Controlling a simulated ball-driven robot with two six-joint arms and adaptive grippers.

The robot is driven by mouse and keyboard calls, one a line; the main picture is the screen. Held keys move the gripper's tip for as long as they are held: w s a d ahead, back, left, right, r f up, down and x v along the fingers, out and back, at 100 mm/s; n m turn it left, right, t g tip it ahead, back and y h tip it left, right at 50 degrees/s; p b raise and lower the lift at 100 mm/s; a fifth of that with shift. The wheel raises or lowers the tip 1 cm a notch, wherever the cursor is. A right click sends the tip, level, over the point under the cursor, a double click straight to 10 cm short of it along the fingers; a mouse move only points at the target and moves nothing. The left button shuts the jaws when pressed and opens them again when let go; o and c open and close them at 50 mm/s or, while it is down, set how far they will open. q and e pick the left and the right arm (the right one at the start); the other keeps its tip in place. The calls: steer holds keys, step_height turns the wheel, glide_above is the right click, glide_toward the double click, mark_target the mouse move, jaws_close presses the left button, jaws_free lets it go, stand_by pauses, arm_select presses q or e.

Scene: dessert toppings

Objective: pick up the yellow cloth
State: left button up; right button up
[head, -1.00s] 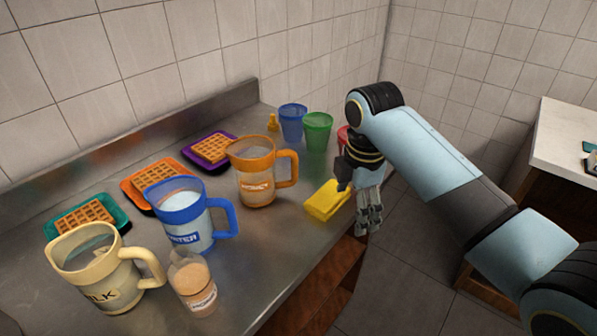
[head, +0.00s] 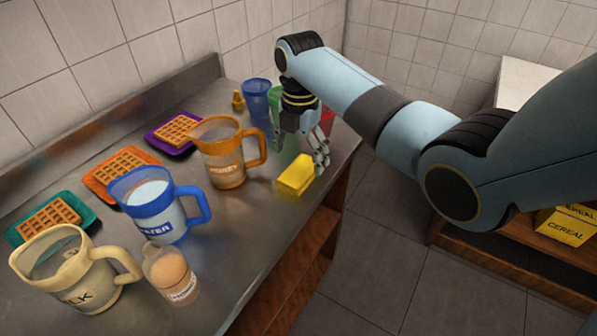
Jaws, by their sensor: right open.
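The yellow cloth (head: 296,175) lies folded on the metal counter, near its front edge and right of the orange pitcher. My right gripper (head: 301,158) is open and points down just behind and above the cloth. One finger hangs by the cloth's right side and the other is over its far left side. I cannot tell whether the fingers touch the cloth. My left gripper is not in view.
An orange pitcher (head: 222,165) stands close to the left of the cloth. Blue (head: 256,98) and green (head: 274,98) cups stand behind my gripper, partly hidden. A blue water pitcher (head: 150,215), a milk pitcher (head: 65,275) and waffles on coloured plates (head: 95,190) fill the left side.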

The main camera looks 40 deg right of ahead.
mark_target(300, 169)
steer(key=shift+s+a+f, duration=0.1)
steer(key=shift+f, duration=0.85)
steer(key=shift+s+a+f, duration=0.1)
steer(key=shift+f, duration=0.8)
steer(key=c, duration=1.2)
steer(key=shift+r, duration=0.5)
step_height(300, 169, up, 3)
steer(key=shift+f, duration=0.15)
steer(key=s+d+r, duration=0.1)
steer(key=s+r, duration=0.1)
steer(key=s, duration=0.1)
steer(key=s+d+r, duration=0.2)
steer(key=s+r, duration=0.1)
steer(key=s, duration=0.1)
steer(key=s+d+r, duration=0.2)
steer(key=s, duration=0.1)
steer(key=shift+s+d+r, duration=0.2)
steer(key=shift+d, duration=0.05)
